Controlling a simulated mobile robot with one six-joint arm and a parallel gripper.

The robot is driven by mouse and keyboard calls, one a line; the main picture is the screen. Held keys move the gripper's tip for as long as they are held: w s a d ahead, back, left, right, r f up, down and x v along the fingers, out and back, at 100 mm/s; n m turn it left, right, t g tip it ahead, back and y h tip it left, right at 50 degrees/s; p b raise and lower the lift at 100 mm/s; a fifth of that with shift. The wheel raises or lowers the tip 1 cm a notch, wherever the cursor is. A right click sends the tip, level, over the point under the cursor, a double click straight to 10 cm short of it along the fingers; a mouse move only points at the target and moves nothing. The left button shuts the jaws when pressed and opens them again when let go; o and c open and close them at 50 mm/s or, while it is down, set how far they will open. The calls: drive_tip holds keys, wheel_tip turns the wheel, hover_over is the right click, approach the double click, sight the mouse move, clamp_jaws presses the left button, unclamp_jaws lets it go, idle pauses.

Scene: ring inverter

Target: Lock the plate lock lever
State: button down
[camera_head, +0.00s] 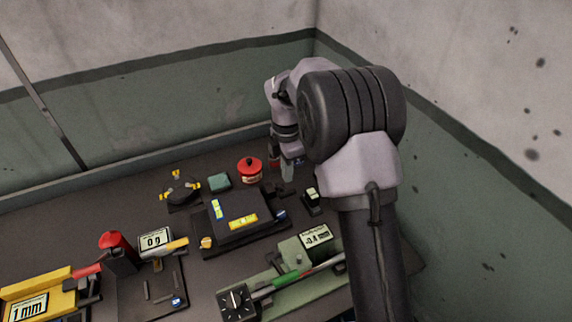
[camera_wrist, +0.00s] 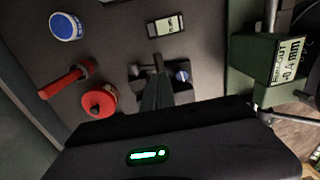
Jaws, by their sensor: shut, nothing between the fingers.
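My gripper (camera_head: 288,178) is at the back right of the bench, low over a small dark fixture (camera_head: 283,189). In the wrist view its dark fingers (camera_wrist: 160,84) are together with nothing between them. Just past the fingertips there, a small dark fixture shows a grey pin and a blue-ended knob (camera_wrist: 182,76). The fingers cover part of this fixture, and I cannot tell whether they touch it. I cannot clearly make out which part is the plate lock lever. A dark plate unit (camera_head: 236,213) with yellow level vials sits left of my gripper.
A red-topped can (camera_head: 250,169) stands close behind-left of my gripper. A small white-labelled device (camera_head: 312,197) and a green readout fixture (camera_head: 310,262) stand in front. A red handle (camera_wrist: 66,80) lies near the can in the wrist view. The wall is close on the right.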

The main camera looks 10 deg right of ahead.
sight(288, 192)
wheel_tip(288, 192, down, 5)
drive_tip(key=shift+s+b, duration=0.15)
drive_tip(key=shift+b, duration=0.8)
